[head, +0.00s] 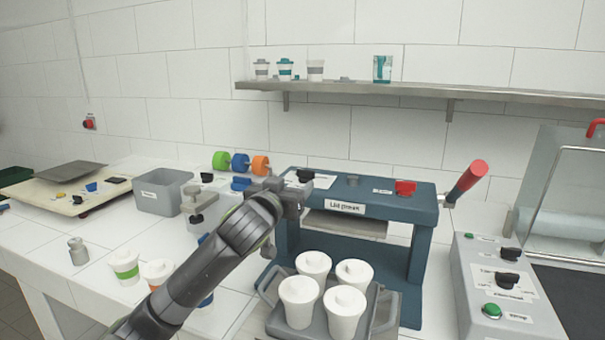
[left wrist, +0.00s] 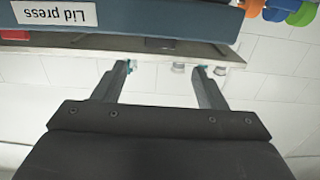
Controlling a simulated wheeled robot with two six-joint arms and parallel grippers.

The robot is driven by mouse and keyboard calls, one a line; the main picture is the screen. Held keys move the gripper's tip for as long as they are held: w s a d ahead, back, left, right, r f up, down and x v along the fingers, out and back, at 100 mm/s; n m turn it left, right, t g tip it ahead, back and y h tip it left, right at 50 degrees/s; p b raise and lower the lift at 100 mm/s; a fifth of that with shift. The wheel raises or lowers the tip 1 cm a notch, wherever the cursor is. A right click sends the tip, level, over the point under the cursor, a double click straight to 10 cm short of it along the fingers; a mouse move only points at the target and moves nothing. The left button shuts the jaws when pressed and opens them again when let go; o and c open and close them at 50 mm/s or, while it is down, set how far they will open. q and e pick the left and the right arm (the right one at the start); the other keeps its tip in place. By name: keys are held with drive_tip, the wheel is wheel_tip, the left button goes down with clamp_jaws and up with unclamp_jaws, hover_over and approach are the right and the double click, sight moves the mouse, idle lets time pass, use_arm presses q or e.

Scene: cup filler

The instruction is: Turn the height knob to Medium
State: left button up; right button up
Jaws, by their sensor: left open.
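The blue lid press (head: 345,208) stands at the middle of the counter, its front label reading "Lid press". A black knob (head: 304,176) sits on its top left, beside a white label (head: 322,181) too small to read. A red part (head: 405,187) sits on its top right. I cannot tell for sure which control is the height knob or how it is set. My left gripper (head: 285,190) is at the press's top left corner, just in front of the black knob. In the left wrist view its fingers (left wrist: 163,70) are apart with nothing between them. My right gripper is not in view.
A tray (head: 275,323) with several white lidded cups stands in front of the press. A red-handled lever (head: 468,180) rises at its right. A grey control box (head: 500,290) stands further right. Coloured rolls (head: 240,163) and a grey bin (head: 163,190) are at left. A shelf (head: 420,95) hangs above.

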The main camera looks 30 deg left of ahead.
sight(305, 172)
use_arm(q)
drive_tip(key=x, duration=0.6)
drive_tip(key=shift+w+p, duration=0.3)
drive_tip(key=shift+x, duration=0.85)
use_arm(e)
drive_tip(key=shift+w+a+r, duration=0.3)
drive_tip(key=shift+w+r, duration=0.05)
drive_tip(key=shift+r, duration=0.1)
use_arm(q)
drive_tip(key=shift+c, duration=0.4)
